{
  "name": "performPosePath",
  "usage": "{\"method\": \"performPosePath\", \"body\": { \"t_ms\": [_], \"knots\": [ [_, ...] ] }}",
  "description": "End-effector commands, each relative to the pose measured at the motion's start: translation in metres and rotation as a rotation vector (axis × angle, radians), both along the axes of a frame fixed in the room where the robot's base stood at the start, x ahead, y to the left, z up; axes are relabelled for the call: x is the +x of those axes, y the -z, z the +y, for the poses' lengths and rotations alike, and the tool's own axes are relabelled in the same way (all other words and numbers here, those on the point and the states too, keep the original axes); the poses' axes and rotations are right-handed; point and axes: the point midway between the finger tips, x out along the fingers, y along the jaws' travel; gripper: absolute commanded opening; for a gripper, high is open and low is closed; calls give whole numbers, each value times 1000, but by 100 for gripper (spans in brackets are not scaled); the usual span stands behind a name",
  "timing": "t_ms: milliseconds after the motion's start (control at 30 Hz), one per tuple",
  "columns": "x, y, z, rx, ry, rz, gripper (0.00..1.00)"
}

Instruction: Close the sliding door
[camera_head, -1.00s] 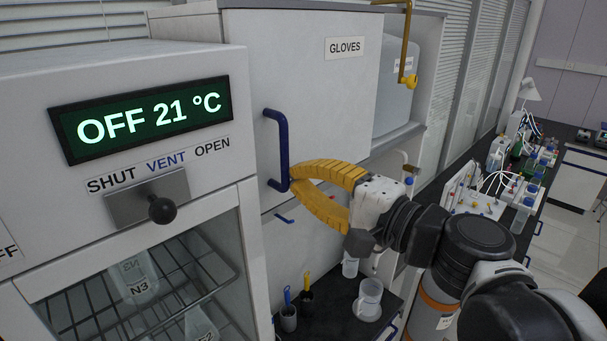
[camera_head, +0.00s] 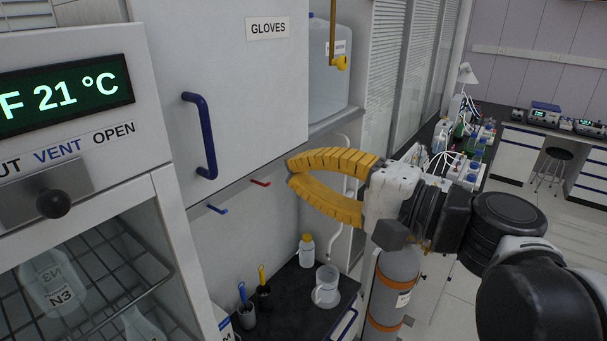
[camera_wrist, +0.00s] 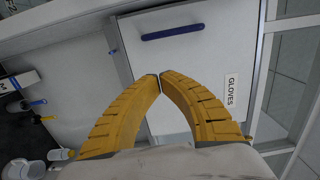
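The sliding door (camera_head: 220,85) is a white panel labelled GLOVES with a blue bar handle (camera_head: 203,135). It covers the left of an upper cabinet, and an opening shows to its right. In the wrist view the door (camera_wrist: 195,65) and its handle (camera_wrist: 172,32) lie beyond my fingertips. My gripper (camera_head: 290,171) has two yellow ribbed fingers, with their tips together or almost so and nothing between them. It is right of and below the handle, apart from it. In the wrist view the tips of my gripper (camera_wrist: 158,75) meet below the handle.
A translucent jug (camera_head: 328,85) stands in the opening, under a yellow-handled pipe (camera_head: 340,62). At left is an incubator (camera_head: 85,140) with a black knob. Below, a dark counter (camera_head: 290,310) holds a beaker (camera_head: 326,287), a yellow-capped bottle (camera_head: 307,250) and cups. A gas cylinder (camera_head: 392,290) stands behind my arm.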

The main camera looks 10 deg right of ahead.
Motion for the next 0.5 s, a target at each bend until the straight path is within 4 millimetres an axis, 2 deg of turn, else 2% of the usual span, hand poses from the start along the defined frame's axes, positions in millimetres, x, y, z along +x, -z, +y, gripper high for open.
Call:
{"method": "performPosePath", "body": {
  "t_ms": [133, 233, 367, 500],
  "knots": [
    [-1, 0, -7, 0, 7, 0, 0],
    [20, -1, -22, 0, 43, 0, 0],
    [78, 0, -61, 0, 141, 0, 0],
    [146, 10, -109, 0, 255, 1, 0]
  ]
}}
